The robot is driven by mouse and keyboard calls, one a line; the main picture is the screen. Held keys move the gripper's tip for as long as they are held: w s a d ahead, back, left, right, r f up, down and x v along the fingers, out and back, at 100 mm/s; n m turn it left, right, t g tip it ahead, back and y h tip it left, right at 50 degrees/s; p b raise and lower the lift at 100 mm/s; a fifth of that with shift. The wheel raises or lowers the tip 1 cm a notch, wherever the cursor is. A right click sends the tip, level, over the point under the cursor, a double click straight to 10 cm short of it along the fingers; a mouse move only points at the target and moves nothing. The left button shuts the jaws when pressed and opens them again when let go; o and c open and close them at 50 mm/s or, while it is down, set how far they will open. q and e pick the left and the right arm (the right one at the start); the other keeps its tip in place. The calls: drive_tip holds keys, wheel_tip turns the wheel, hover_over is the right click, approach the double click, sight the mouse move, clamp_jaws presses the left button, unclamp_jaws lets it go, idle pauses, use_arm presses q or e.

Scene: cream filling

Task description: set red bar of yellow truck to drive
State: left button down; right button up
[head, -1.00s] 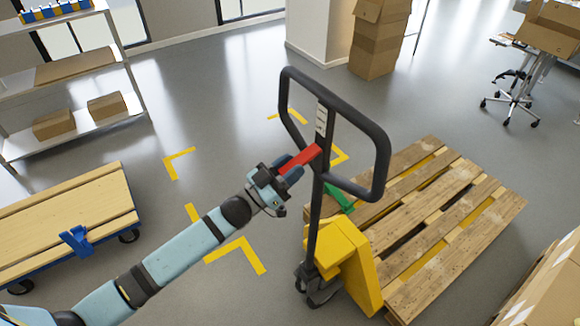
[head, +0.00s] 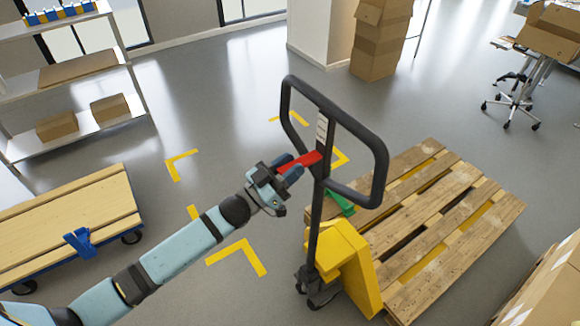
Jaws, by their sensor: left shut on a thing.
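The yellow truck (head: 345,262) is a pallet truck with a tall black loop handle (head: 381,165). It stands right of the middle, in front of a wooden pallet (head: 440,215). A green part (head: 338,203) shows behind the stem. My right gripper is not in view.
A flat wooden cart (head: 65,220) with a blue clamp (head: 80,241) stands at the left. A shelf (head: 75,135) with boxes is behind it. Cardboard boxes (head: 545,285) stand at the lower right. Grey floor with yellow corner marks is clear between.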

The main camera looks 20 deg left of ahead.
use_arm(q)
drive_tip(key=c, duration=0.8)
unclamp_jaws()
drive_tip(key=shift+r, duration=0.2)
drive_tip(key=shift+o, duration=0.2)
drive_tip(key=shift+f, duration=0.1)
drive_tip(key=shift+f, duration=0.1)
drive_tip(key=shift+s+a+f, duration=0.15)
drive_tip(key=shift+s+a, duration=0.05)
drive_tip(key=b+v, duration=0.3)
drive_tip(key=v, duration=1)
drive_tip(key=shift+s, duration=0.1)
